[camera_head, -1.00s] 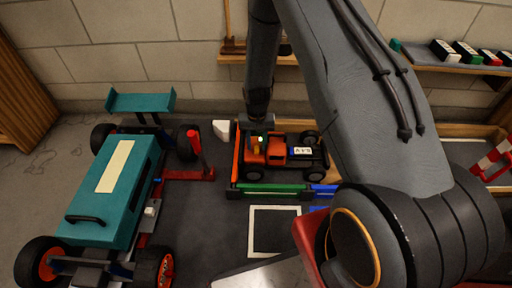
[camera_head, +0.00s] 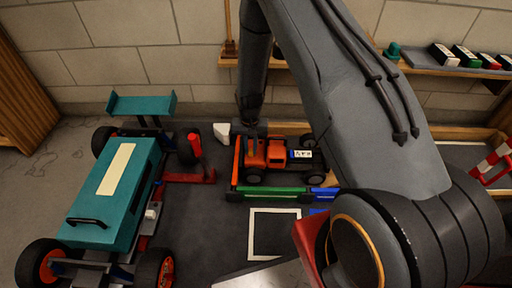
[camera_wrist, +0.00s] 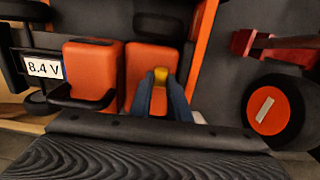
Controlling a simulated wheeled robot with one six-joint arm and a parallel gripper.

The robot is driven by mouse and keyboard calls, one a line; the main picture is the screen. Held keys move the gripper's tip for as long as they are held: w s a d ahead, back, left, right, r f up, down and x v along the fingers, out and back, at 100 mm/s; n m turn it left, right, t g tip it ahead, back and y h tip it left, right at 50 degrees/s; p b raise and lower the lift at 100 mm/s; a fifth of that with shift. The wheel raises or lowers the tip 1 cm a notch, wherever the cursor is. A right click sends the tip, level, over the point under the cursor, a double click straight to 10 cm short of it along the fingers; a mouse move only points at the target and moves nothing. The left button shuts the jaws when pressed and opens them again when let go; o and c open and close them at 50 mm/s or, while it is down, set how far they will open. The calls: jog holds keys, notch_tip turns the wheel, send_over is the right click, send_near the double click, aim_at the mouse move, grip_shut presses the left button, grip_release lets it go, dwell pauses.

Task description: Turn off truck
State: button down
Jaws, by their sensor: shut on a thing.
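The small orange and black truck (camera_head: 277,154) stands inside a low coloured frame on the floor, near the back wall. A yellow switch (camera_wrist: 160,76) sticks up from the orange hood. My gripper (camera_wrist: 160,88) is over the hood, with its two narrow blue-grey fingers shut on the yellow switch.
A large teal racecar (camera_head: 118,190) stands to the left, with a red stand (camera_head: 190,176) beside it. The frame's green and blue front rail (camera_head: 270,194) is close to the truck. A shelf (camera_head: 430,66) with small boxes is at the back right.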

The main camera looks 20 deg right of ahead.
aim_at(250, 150)
jog(key=shift+w+a, duration=0.1)
jog(key=shift+a, duration=0.1)
jog(key=c, duration=1.6)
grip_release()
jog(key=shift+a, duration=0.1)
jog(key=shift+c, duration=0.2)
jog(key=shift+r, duration=0.2)
notch_tip(250, 150, up, 8)
jog(key=p, duration=0.3)
jog(key=shift+f, duration=0.25)
